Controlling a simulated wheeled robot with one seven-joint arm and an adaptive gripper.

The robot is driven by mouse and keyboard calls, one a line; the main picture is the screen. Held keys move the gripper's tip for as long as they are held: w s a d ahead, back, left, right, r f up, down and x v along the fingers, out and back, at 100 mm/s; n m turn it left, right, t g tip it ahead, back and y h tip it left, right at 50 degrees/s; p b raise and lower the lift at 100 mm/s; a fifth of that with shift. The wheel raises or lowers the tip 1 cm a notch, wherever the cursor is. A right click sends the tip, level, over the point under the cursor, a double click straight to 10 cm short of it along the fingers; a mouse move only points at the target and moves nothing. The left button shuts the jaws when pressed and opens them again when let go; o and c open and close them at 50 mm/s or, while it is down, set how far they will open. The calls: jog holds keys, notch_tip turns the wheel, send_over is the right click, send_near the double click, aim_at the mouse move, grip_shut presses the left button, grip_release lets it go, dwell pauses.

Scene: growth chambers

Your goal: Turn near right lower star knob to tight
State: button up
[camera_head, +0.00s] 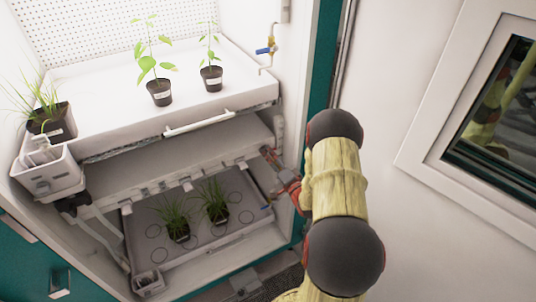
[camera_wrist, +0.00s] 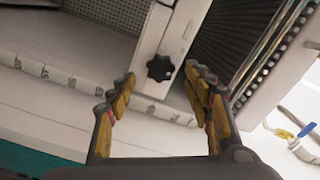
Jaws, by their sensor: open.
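A black star knob (camera_wrist: 160,68) sits on a pale upright post in the wrist view. My gripper (camera_wrist: 158,80) is open, with one yellow-padded finger on each side of the knob as seen there. The knob appears just beyond the fingertips, and I see no finger touching it. In the camera_head view my arm reaches down to the right side of the chamber, level with the lower shelf. The knob cannot be made out in that view.
The upper white tray (camera_head: 105,110) holds two potted seedlings. The lower tray (camera_head: 145,228) holds two grassy pots. A blue-handled valve (camera_head: 265,50) is on the right wall. A dark ribbed panel (camera_wrist: 240,40) stands close right of the post.

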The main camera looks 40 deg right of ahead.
jog(key=v, duration=0.9)
jog(key=shift+a, duration=0.1)
